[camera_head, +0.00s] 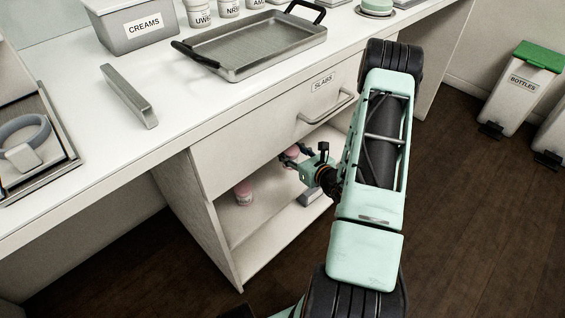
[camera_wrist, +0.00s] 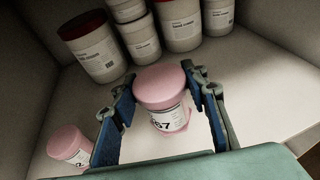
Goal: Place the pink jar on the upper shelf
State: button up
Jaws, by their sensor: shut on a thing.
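A pink jar (camera_wrist: 161,88) with a pink lid and a white label sits between the two blue fingers of my gripper (camera_wrist: 167,108) in the wrist view. My gripper is shut on it. In the head view my gripper (camera_head: 303,160) is inside the open cabinet below the drawer, and the held jar (camera_head: 291,153) is partly hidden by it. A second pink jar (camera_wrist: 68,145) stands apart at the left; it also shows in the head view (camera_head: 243,192). Both are over a pale shelf (camera_head: 262,232). I cannot tell whether the held jar touches the shelf.
The cabinet's side wall (camera_head: 196,215) is left and the SLABS drawer (camera_head: 270,125) is above. A metal tray (camera_head: 258,46) stands on the counter.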

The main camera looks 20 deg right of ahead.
jog(key=w+f+b, duration=0.1)
jog(key=f, duration=0.1)
jog(key=w+f+b, duration=0.1)
jog(key=f, duration=0.1)
jog(key=w+a+f+b, duration=0.1)
jog(key=f+b, duration=0.1)
jog(key=f, duration=0.1)
jog(key=shift+w+a, duration=0.1)
jog(key=shift+w, duration=0.2)
jog(key=shift+f, duration=0.1)
jog(key=o, duration=1.2)
jog(key=shift+c, duration=0.2)
